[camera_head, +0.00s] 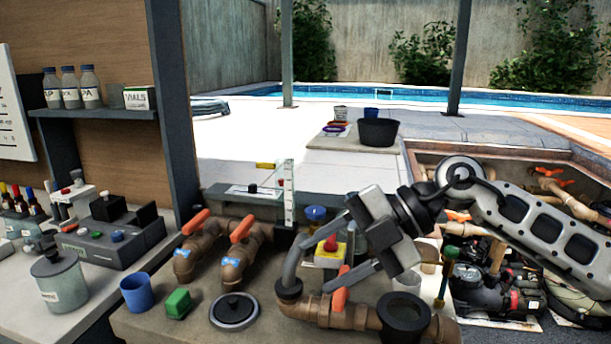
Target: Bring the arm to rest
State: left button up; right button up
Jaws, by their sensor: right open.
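My right gripper (316,264) reaches in from the right on my grey arm (530,225). Its two fingers point left and are spread apart, with nothing held between them. In the picture, the fingers lie over a yellow box with a red button (330,246) and the brown pipework on the bench; whether they touch anything cannot be told. An orange valve handle (340,290) shows close to the lower finger. My left gripper is not in view.
The bench (150,325) holds a blue cup (137,293), a green block (178,303), a round lid (234,310) and orange-handled valves (243,229). Right, an open pit (480,155) contains pumps and pipes. A dark post (175,110) stands left. A black bucket (378,133) sits behind on paving.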

jog(key=s+a+r+m+t+y, duration=0.1)
jog(key=s+a+r+y, duration=0.25)
jog(key=a+y, duration=0.4)
jog(key=w+d+m+t+h, duration=0.1)
jog(key=w+d+m+t, duration=0.25)
jog(key=m+t, duration=0.5)
jog(key=w+d+m+t+h, duration=0.2)
jog(key=d+m+t, duration=0.2)
jog(key=m+t, duration=0.4)
jog(key=d+f+m+t+h, duration=0.2)
jog(key=d+f+m+h, duration=0.5)
jog(key=f+m+h, duration=0.3)
jog(key=s+d+f+m+g+h, duration=0.1)
jog(key=s+d+f+g+h, duration=0.25)
jog(key=f, duration=0.35)
jog(key=s+d+f+m+g+h, duration=0.1)
jog(key=s+d+f+g+h, duration=0.1)
jog(key=s+d+f+g, duration=0.35)
jog(key=s+f+g, duration=0.35)
jog(key=s, duration=0.35)
jog(key=s+d+f+g, duration=0.1)
jog(key=s+f+g, duration=0.2)
jog(key=s+f, duration=0.45)
jog(key=w+a+f+t+y, duration=0.2)
jog(key=w+a+f+t, duration=0.2)
jog(key=f+t, duration=0.2)
notch_tip(320, 180, down, 2)
jog(key=shift+a+f+n+t, duration=0.15)
jog(key=shift+a+n+t, duration=0.2)
jog(key=shift+a+t, duration=0.05)
